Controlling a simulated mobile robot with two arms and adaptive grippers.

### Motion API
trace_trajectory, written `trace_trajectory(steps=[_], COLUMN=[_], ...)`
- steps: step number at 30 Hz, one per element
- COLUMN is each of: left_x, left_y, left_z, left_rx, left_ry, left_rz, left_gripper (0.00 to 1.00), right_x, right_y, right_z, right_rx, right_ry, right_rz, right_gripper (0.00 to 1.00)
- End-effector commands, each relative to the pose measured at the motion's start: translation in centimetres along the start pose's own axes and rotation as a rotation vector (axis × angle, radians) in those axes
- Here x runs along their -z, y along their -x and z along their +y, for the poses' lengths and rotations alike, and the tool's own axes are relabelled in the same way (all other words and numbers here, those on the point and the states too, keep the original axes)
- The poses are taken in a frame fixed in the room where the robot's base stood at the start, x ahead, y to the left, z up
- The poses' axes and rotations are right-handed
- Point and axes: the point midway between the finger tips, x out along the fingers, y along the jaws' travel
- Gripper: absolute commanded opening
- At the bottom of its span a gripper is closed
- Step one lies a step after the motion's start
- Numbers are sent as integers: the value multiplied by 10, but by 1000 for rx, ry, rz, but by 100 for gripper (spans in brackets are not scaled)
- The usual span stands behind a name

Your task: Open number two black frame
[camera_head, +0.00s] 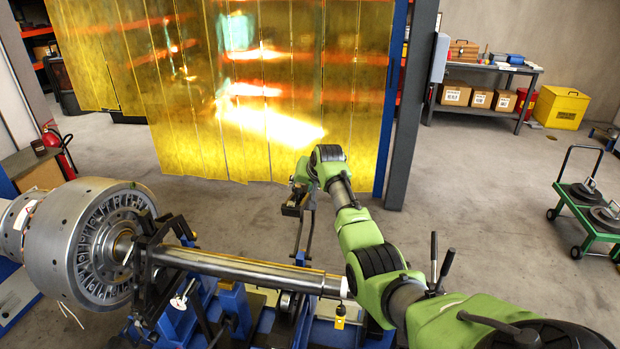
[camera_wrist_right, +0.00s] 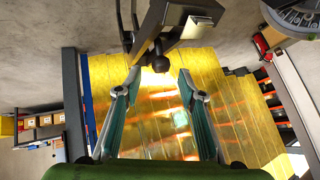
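The black frame near my right gripper (camera_wrist_right: 158,76) stands raised on thin uprights behind the shaft. Its dark upper end (camera_head: 292,209) is just below the gripper in the head view. In the right wrist view the frame's black bar (camera_wrist_right: 160,18) and round knob (camera_wrist_right: 158,58) show at the top. My right gripper is open, fingers spread, with the knob between or just beyond the tips; contact cannot be told. Another black frame (camera_head: 146,262) stands around the shaft (camera_head: 245,267) beside the silver rotor (camera_head: 88,240). I can read no number on either frame. My left gripper is out of view.
A blue stand (camera_head: 262,325) is under the shaft. A yellow strip curtain (camera_head: 240,100) hangs behind. A green cart (camera_head: 590,222) is at the right, a workbench (camera_head: 490,68) at the back right. A fire extinguisher (camera_head: 62,150) stands left. The floor between is clear.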

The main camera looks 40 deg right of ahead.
Motion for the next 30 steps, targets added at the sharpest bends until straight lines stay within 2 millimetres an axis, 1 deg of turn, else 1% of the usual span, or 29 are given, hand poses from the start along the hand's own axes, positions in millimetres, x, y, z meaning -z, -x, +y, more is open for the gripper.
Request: trace_trajectory(steps=[15, 18, 24, 30], left_x=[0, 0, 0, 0], left_y=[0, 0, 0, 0], left_z=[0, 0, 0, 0], left_rx=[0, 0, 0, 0], left_ry=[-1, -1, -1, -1], left_rz=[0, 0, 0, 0], left_gripper=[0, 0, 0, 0], right_x=[2, 2, 1, 1], right_y=[71, 83, 96, 98], right_z=[1, 1, 1, 1], right_rx=[0, 0, 0, 0], right_ry=[-1, 0, -1, -1], right_rz=[5, 5, 3, 3], right_gripper=[37, 37, 37, 37])
